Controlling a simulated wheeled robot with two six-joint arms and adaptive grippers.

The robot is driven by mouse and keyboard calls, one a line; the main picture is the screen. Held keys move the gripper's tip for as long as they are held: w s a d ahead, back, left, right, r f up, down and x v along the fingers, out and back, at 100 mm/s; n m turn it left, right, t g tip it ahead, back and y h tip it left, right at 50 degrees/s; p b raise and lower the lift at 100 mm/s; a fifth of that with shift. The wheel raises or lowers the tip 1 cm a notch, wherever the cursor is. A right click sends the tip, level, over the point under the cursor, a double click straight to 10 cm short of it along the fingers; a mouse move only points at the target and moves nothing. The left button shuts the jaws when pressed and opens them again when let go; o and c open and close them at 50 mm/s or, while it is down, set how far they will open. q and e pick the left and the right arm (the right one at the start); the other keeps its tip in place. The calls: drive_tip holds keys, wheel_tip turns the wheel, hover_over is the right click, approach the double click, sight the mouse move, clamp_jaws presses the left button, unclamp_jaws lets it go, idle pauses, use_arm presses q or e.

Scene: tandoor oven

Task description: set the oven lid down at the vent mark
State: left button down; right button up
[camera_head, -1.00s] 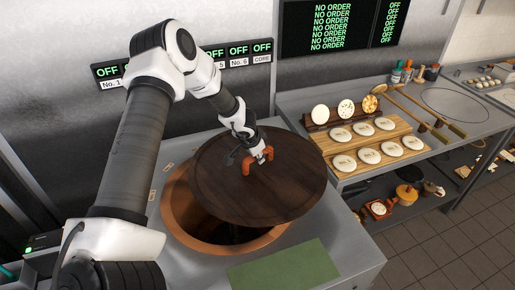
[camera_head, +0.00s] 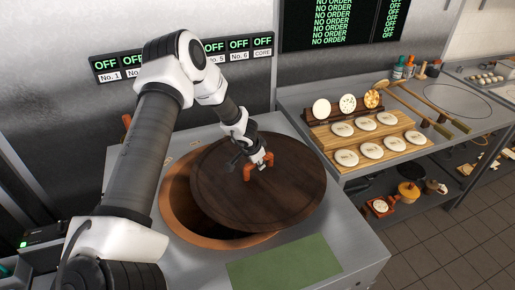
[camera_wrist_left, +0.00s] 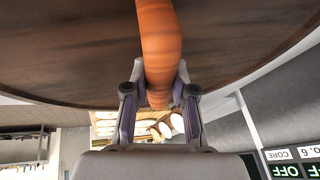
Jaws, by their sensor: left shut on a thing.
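The oven lid (camera_head: 270,205) is a round dark brown wooden disc with an orange handle (camera_head: 247,173). My left gripper (camera_head: 264,163) is shut on that handle. In the left wrist view the handle (camera_wrist_left: 160,50) stands between the two fingers, with the lid's underlying wood (camera_wrist_left: 70,50) behind it. The lid covers much of the round oven mouth, offset to the right. A dark crescent of opening shows at left, inside the terracotta rim (camera_head: 185,228). I cannot tell whether the lid touches the rim. Small tan marks lie on the counter by the rim; I cannot tell which is the vent mark. My right gripper is out of view.
A green mat (camera_head: 285,262) lies on the steel counter in front of the oven. At right, a wooden board (camera_head: 375,145) carries several pale discs, with long-handled tools (camera_head: 425,108) beyond. A row of OFF displays (camera_head: 238,50) hangs on the back wall.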

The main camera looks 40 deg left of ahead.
use_arm(q)
drive_tip(key=shift+w+f, duration=0.1)
drive_tip(key=shift+f, duration=0.2)
drive_tip(key=shift+f+b, duration=0.3)
drive_tip(key=shift+f, duration=0.3)
drive_tip(key=c, duration=0.9)
unclamp_jaws()
drive_tip(key=v, duration=1.2)
